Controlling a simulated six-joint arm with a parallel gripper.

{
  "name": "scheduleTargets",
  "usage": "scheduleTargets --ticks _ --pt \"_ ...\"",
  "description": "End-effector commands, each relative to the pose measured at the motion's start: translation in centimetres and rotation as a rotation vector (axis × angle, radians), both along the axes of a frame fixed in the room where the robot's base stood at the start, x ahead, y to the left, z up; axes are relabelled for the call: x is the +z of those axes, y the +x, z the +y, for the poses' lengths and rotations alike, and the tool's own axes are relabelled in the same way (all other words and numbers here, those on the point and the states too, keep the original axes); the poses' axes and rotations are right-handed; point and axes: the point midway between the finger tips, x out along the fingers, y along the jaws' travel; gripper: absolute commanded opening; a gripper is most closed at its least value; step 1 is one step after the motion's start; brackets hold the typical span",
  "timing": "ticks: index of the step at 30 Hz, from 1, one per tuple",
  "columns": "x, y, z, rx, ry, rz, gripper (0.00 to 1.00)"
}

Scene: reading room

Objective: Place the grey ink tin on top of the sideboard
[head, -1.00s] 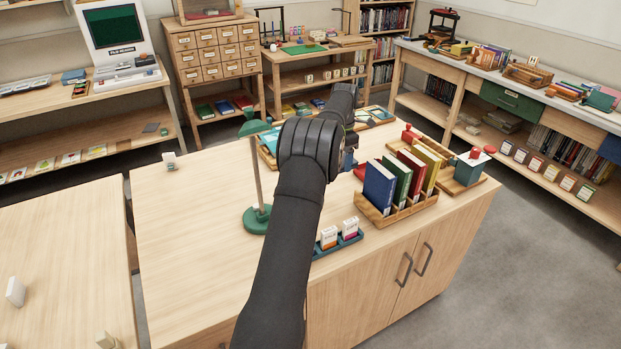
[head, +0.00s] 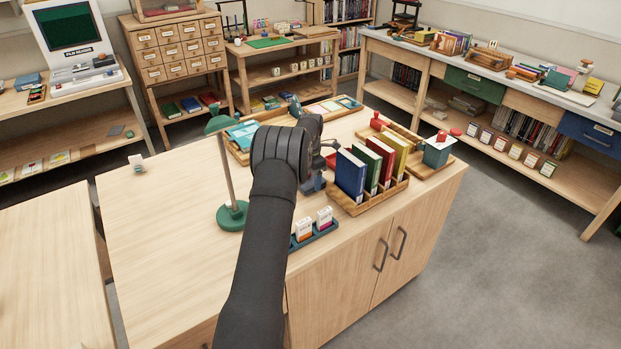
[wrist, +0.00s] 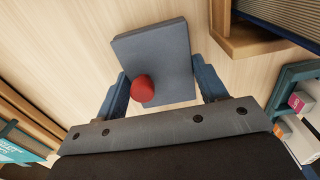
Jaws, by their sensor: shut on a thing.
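The grey ink tin (wrist: 150,45) is a box with a red knob, seen in the wrist view between the two blue fingers of my gripper (wrist: 165,88). My gripper is shut on it. Wood surface shows around the tin; I cannot tell whether the tin touches it. In the head view my gripper (head: 314,183) is low over the sideboard (head: 165,225), just left of the book rack. My arm hides most of the tin there. The sideboard is a light wood cabinet with two handled doors at the front.
A wooden rack of books (head: 383,195) stands close right of my gripper. A blue tray of small boxes (head: 318,235) is in front. A green lamp (head: 231,212) stands left. A teal box with a red knob (head: 437,150) sits at the right end.

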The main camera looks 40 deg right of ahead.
Motion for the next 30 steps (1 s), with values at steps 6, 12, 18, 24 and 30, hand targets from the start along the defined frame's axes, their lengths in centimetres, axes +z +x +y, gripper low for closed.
scheduleTargets --ticks 6,12,18,24,30 --pt "0.0 0.0 0.0 0.000 -0.001 -0.001 0.27" --pt "-0.2 0.0 0.0 0.000 0.000 0.000 0.87" --pt "-0.2 0.0 0.0 0.000 0.000 0.000 0.87" --pt "0.9 0.0 0.0 0.000 -0.001 -0.001 0.87" --pt "4.8 0.1 -0.1 0.000 -0.002 -0.003 0.87"
